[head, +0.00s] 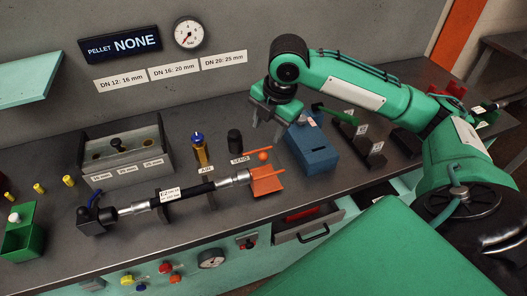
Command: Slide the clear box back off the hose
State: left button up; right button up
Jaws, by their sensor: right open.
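The hose (196,190) is black with silver fittings at both ends. It lies level across small dark stands on the bench and carries a white tag. At its right end is an orange frame (266,186) with thin orange rails and an orange knob. I take this for the clear box, though its clear walls cannot be made out. The frame sits around or beside the right fitting; I cannot tell which. My right gripper (267,132) is open and empty, pointing down above and behind the orange frame, apart from it. My left gripper is not in view.
A black block (92,218) stands at the hose's left end. Behind the hose are a grey bin rack (126,160), a yellow bottle (199,152) and a black cylinder (235,141). A blue box (313,149) stands right of the gripper. An open drawer (312,224) juts out below.

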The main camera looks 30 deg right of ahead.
aim_at(264, 153)
jog(key=x, duration=0.4)
jog(key=d+p+x, duration=0.1)
jog(key=x, duration=0.6)
jog(key=shift+d+f, duration=0.25)
jog(key=shift+f, duration=0.2)
